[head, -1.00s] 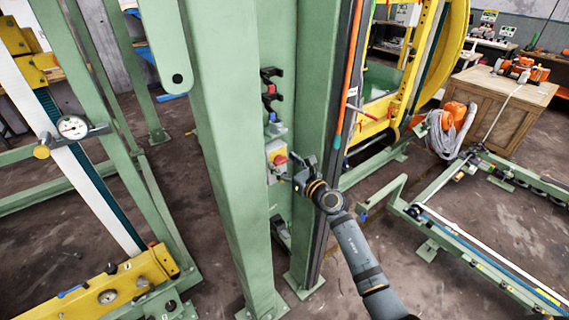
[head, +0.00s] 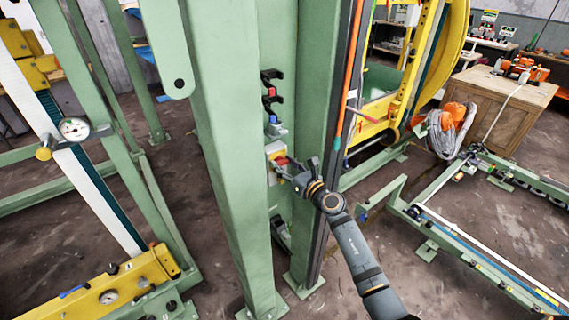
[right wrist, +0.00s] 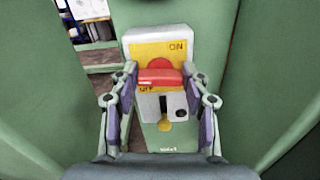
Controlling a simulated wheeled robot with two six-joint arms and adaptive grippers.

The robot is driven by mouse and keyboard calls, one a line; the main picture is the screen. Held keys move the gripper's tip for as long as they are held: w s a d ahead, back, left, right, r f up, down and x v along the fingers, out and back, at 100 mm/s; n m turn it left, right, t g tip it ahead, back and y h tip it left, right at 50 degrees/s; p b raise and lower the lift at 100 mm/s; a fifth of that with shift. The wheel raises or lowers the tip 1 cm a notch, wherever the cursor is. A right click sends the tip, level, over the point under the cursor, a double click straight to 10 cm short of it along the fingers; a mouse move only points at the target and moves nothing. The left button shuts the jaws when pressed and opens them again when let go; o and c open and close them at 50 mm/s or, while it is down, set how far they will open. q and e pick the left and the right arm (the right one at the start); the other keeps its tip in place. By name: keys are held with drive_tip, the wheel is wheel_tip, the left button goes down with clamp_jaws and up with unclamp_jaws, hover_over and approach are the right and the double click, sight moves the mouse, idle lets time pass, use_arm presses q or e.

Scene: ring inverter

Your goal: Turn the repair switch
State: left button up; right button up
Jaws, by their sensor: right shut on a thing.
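The repair switch (head: 274,152) is a small box on the inner side of a green column, left of my right arm in the head view. In the right wrist view its yellow plate (right wrist: 146,50) reads "ON" at the top right, with a partly covered label at the lower left. The red handle (right wrist: 160,77) lies crosswise, roughly level. My right gripper (head: 287,168) is at the switch. In the right wrist view its fingers (right wrist: 160,88) stand on either side of the handle, shut on it. My left gripper is not in view.
Green columns (head: 220,150) stand close on the left of the switch. Black clips (head: 270,82) and a blue-topped part (head: 274,125) sit above it. A yellow frame (head: 415,70) is behind on the right. A wooden crate (head: 520,105) stands far right.

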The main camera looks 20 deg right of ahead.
drive_tip(key=m+p, duration=0.3)
drive_tip(key=m, duration=0.1)
drive_tip(key=shift+d+r, duration=0.1)
drive_tip(key=shift+r, duration=0.05)
drive_tip(key=m+p, duration=0.2)
drive_tip(key=m, duration=0.3)
drive_tip(key=shift+p, duration=0.35)
drive_tip(key=m+p, duration=0.2)
drive_tip(key=m, duration=0.2)
drive_tip(key=shift+d+f, duration=0.1)
drive_tip(key=shift+f, duration=0.1)
drive_tip(key=shift+f+m+p, duration=0.15)
drive_tip(key=shift+m+p, duration=0.9)
drive_tip(key=shift+m, duration=0.85)
drive_tip(key=o, duration=1.2)
drive_tip(key=shift+c, duration=0.2)
